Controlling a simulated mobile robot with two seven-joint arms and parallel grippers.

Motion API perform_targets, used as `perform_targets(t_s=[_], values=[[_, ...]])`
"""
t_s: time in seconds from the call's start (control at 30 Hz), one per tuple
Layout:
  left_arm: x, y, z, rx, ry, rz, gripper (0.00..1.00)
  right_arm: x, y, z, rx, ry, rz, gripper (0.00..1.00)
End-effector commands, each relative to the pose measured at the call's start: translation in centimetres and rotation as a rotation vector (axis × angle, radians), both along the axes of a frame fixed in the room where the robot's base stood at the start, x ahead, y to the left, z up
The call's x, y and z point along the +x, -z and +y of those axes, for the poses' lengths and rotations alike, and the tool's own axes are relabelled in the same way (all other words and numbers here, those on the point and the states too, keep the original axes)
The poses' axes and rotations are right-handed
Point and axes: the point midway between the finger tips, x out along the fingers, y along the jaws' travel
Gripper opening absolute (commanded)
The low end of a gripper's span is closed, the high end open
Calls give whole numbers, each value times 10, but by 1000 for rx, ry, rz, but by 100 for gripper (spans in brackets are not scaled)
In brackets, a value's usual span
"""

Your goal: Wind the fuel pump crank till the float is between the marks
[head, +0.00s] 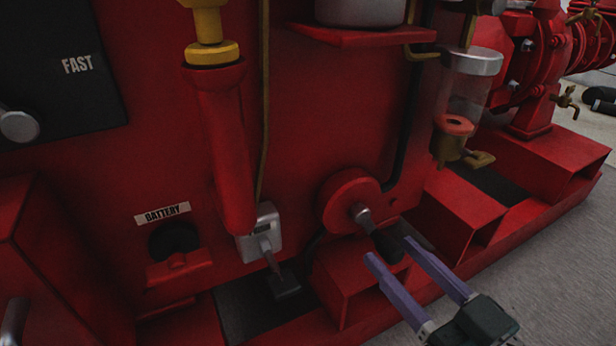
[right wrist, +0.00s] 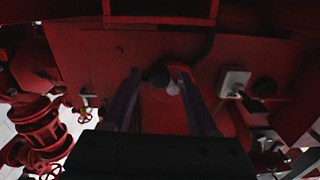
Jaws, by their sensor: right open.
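The fuel pump crank has a round red disc (head: 345,196), a metal shaft and a dark handle (head: 386,243) pointing low and right. My right gripper (head: 387,247) is open, its two purple fingers at either side of the handle's end; I cannot tell whether they touch it. In the right wrist view the handle's round dark end (right wrist: 158,75) shows between the fingers, with the red disc behind. The glass bowl (head: 468,88) stands up and right of the crank. A red ring-like float (head: 457,125) sits low in it; no marks can be made out. My left gripper is not in view.
A red block (head: 352,275) sits just below the crank. A grey lever switch (head: 262,235) and a battery knob (head: 173,240) are to its left. A yellow-topped red cylinder (head: 222,140) stands above the switch. Grey floor (head: 570,250) is open at the right.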

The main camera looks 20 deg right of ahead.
Motion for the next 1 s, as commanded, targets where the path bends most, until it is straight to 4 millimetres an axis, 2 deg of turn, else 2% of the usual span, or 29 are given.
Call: perform_targets(t_s=[0.03,0.2,0.5,1.0], values=[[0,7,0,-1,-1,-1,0,9,2,1,1,0,-6,59],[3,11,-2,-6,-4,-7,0,24,1,2,1,0,-3,59],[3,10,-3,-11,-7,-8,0,27,0,2,1,0,0,59],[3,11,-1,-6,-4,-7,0,27,0,2,1,1,0,4]])
